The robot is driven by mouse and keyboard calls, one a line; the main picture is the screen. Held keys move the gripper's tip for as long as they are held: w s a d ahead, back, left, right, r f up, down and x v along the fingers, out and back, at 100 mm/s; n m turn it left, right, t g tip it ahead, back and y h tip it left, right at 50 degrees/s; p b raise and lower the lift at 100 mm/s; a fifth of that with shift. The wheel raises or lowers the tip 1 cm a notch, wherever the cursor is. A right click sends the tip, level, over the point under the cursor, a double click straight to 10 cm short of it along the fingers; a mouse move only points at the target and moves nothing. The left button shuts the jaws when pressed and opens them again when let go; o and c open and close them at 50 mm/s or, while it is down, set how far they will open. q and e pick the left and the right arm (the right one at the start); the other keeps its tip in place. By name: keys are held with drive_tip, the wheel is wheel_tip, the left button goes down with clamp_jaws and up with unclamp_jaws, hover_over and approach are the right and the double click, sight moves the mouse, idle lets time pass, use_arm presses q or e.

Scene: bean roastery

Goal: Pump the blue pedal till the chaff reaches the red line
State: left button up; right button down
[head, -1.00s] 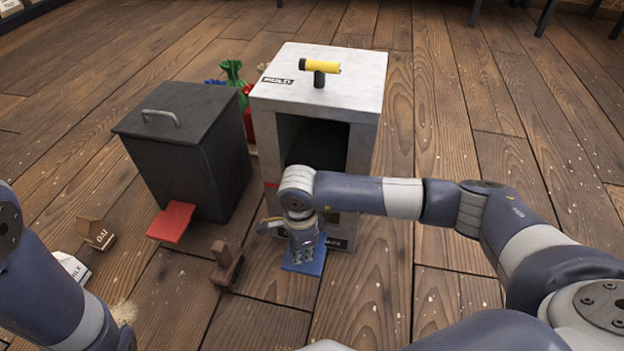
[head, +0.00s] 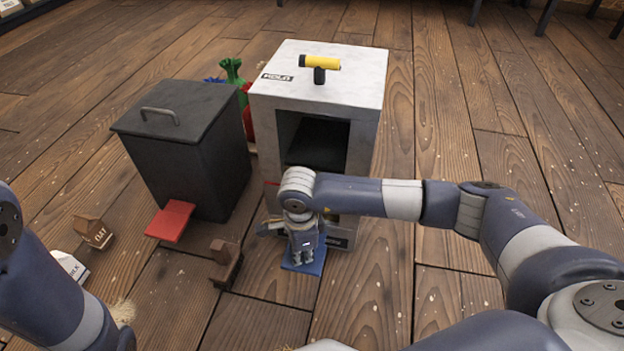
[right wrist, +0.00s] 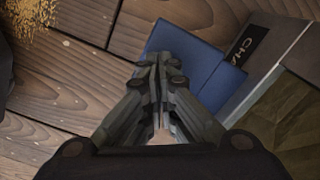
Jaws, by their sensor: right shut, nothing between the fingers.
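The blue pedal (head: 318,264) sticks out low at the front of a pale, box-shaped cabinet (head: 362,105). It also shows in the right wrist view (right wrist: 192,52). My right gripper (head: 303,262) is shut and empty, pointing down over the pedal and covering its middle. I cannot tell whether the fingertips touch it. In the right wrist view the closed fingers (right wrist: 160,68) overlap the pedal's near edge. A bit of red shows at the cabinet's front left, partly hidden by my wrist. The chaff level cannot be made out. My left gripper is out of view.
A black lidded bin (head: 190,135) with a red pedal (head: 171,221) stands left of the cabinet. A yellow-handled piece (head: 320,63) is on the cabinet top. A brown wooden object (head: 226,262) lies left of the blue pedal.

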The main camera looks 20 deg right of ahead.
drive_tip(key=shift+f+b, duration=0.55)
drive_tip(key=shift+f, duration=0.35)
drive_tip(key=shift+f+b, duration=0.65)
drive_tip(key=shift+f, duration=0.45)
drive_tip(key=shift+s, duration=0.1)
wheel_tip(320, 180, up, 9)
drive_tip(key=p, duration=0.7)
drive_tip(key=shift+a, duration=0.1)
